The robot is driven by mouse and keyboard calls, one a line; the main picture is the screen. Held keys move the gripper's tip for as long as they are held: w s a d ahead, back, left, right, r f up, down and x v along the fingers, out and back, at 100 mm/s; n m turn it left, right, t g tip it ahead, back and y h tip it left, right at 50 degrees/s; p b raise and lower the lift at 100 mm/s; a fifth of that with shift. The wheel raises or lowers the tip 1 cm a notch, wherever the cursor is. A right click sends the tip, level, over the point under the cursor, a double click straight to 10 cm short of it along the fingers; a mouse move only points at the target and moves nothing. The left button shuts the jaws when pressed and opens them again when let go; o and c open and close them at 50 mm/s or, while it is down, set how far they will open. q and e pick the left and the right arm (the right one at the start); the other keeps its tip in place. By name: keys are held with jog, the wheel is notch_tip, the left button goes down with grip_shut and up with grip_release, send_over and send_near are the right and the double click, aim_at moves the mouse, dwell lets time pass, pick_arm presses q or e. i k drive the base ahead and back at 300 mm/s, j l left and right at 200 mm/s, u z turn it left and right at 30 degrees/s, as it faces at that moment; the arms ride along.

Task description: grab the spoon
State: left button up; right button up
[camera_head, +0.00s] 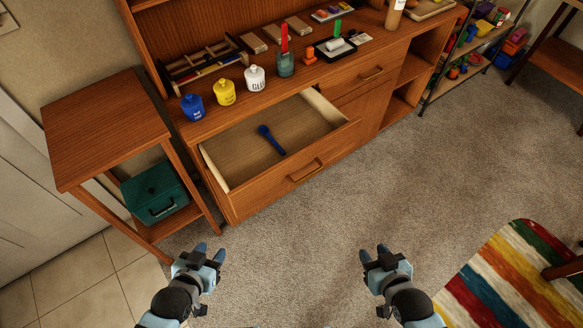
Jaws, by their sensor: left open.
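A dark blue spoon (271,139) lies alone in the pulled-out drawer (228,198) of the wooden cabinet. Its rounded end points to the upper left. My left gripper (208,251) is open and empty over the carpet, in front of the drawer and well below it in the picture. My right gripper (374,252) is further right over the carpet, also apart from the drawer. Its fingers are small and dark, and I cannot tell how far they are apart.
Blue (193,107), yellow (225,93) and white (254,78) jars stand on the cabinet top above the drawer. A wooden side table (103,128) with a green box (155,192) on its lower shelf stands at the left. A striped rug (515,275) lies at the lower right. Carpet between is clear.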

aim_at(264, 129)
jog(key=i+l+u, duration=0.2)
jog(key=u, duration=0.2)
jog(key=i+l+u, duration=0.75)
jog(key=k+j, duration=0.05)
jog(key=k, duration=0.05)
